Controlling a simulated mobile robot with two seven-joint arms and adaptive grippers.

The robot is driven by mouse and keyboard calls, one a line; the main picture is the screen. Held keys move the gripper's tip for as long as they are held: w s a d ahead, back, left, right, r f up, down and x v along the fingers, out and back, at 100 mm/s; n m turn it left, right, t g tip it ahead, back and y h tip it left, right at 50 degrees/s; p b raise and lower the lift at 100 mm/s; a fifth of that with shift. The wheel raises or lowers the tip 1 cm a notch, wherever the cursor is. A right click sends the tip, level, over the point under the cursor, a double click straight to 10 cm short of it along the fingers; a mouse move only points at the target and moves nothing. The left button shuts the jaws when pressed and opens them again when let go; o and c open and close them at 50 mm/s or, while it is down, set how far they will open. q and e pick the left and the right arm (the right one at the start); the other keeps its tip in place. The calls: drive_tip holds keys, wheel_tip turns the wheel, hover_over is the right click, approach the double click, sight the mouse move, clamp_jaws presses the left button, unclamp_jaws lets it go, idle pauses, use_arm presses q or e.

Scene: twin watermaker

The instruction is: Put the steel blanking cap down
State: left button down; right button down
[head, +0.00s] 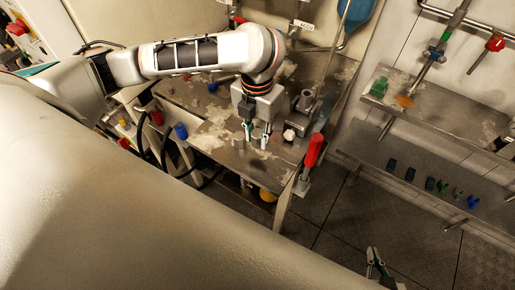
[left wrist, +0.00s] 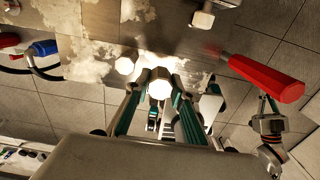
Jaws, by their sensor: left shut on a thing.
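My left gripper (head: 257,137) points down at the worn steel worktop (head: 215,138), near its right part. In the left wrist view, its two green-and-dark fingers (left wrist: 160,95) are closed on a small pale, faceted piece, which looks like the steel blanking cap (left wrist: 160,84). The cap is at or just above the worktop; I cannot tell if it touches. A similar pale piece (left wrist: 125,65) is just left of the fingers. My right gripper (head: 377,266) shows only in part at the bottom of the head view, over the floor, its opening unclear.
A red-handled lever (head: 314,150) stands at the worktop's right corner, with a pale knob (head: 290,133) to its left. A blue cup-like piece (head: 181,131) is at the left edge.

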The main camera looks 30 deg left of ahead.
sight(258, 154)
use_arm(q)
wheel_tip(258, 154, down, 2)
drive_tip(key=shift+f, duration=0.1)
wheel_tip(258, 154, down, 3)
drive_tip(key=shift+f+b, duration=0.15)
drive_tip(key=shift+b, duration=0.6)
use_arm(e)
drive_tip(key=shift+s+f, duration=0.15)
drive_tip(key=shift+f, duration=0.45)
drive_tip(key=shift+s+f, duration=0.15)
drive_tip(key=shift+f, duration=0.45)
drive_tip(key=shift+r, duration=0.15)
use_arm(q)
drive_tip(key=c, duration=2)
unclamp_jaws()
use_arm(e)
drive_tip(key=shift+w, duration=0.1)
